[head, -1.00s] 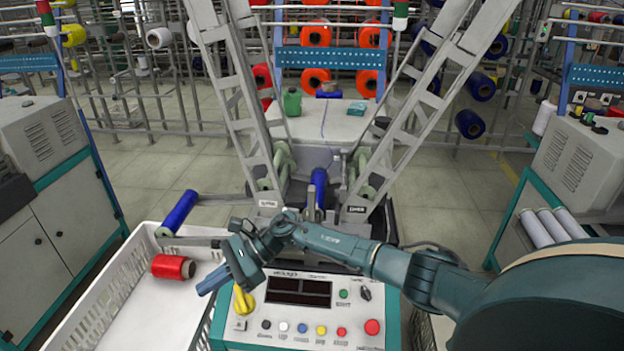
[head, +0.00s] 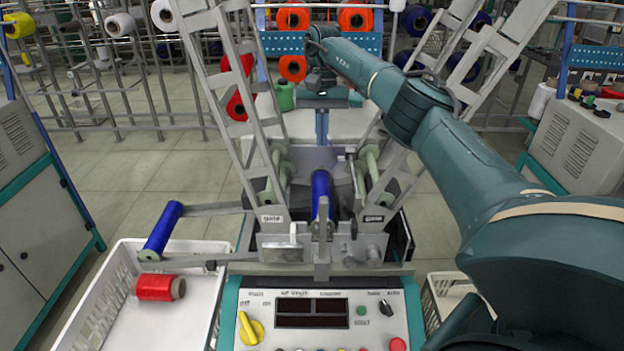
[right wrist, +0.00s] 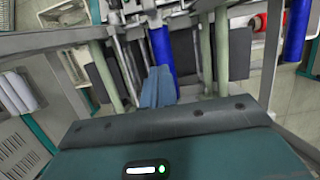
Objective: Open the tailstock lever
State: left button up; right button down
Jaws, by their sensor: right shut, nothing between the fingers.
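The winding machine holds a blue bobbin (head: 320,195) in its middle, between two pale green rollers. A grey upright bar with a flat plate (head: 321,262) stands in front of this bobbin; I cannot tell for sure whether it is the tailstock lever. My right gripper (head: 322,136) is beyond the bobbin at the back of the machine, pointing down, shut and empty. In the right wrist view its blue fingers (right wrist: 158,88) are together, with the blue bobbin (right wrist: 161,50) just past their tips in the picture. My left gripper is out of view.
A control panel (head: 265,322) with a yellow knob is at the front. A white crate (head: 205,300) at left holds a red bobbin (head: 160,287); another blue bobbin (head: 162,230) sits on an arm above it. Slanted ladder-like frames (head: 238,110) flank the machine.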

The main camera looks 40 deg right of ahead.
jog(key=x, duration=0.3)
jog(key=p+x, duration=0.1)
jog(key=x, duration=0.6)
jog(key=shift+s+a+f+p, duration=0.1)
jog(key=shift+s+p, duration=0.2)
jog(key=shift+s+a+r+p, duration=0.25)
jog(key=shift+s+a+p, duration=0.3)
jog(key=shift+s, duration=0.1)
jog(key=shift+s+a, duration=0.45)
jog(key=shift+s, duration=0.1)
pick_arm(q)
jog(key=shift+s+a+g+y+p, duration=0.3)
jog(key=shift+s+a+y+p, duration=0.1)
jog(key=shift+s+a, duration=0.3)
pick_arm(e)
jog(key=shift+s+a+f, duration=0.1)
jog(key=shift+s+a, duration=0.15)
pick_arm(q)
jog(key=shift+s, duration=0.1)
